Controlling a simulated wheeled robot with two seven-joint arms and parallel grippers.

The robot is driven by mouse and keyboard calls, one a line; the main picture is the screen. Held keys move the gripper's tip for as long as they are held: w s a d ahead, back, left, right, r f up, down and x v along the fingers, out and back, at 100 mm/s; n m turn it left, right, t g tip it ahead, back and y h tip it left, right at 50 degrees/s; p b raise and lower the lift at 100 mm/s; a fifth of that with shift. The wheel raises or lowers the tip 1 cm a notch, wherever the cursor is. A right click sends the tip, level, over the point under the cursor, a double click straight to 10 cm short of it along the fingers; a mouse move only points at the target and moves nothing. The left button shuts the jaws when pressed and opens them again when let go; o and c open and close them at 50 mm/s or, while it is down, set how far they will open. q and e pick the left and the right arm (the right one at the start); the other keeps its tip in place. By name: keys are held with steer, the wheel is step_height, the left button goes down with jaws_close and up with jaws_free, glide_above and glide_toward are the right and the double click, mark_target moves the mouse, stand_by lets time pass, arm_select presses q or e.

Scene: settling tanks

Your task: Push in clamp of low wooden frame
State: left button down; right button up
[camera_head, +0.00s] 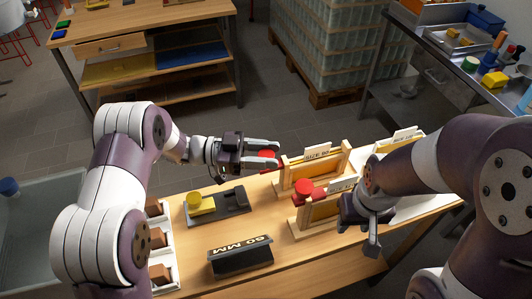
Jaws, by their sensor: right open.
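My right gripper (362,232) is open and points down by the near frame's right end, which my arm partly hides.
A grey block with a yellow round piece (201,203) and a black "60 MM" block (240,259) lie left of the frames. A white tray with brown blocks (160,247) is at the left. A steel side table (437,73) stands at the back right.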

mark_target(284, 161)
arm_select(q)
steer(key=d, duration=0.2)
steer(key=w+d, duration=0.1)
steer(key=d, duration=0.1)
steer(key=shift+w, duration=0.15)
steer(key=c, duration=1)
jaws_free()
steer(key=shift+c, duration=0.2)
steer(key=o, duration=0.4)
steer(key=shift+d, duration=0.2)
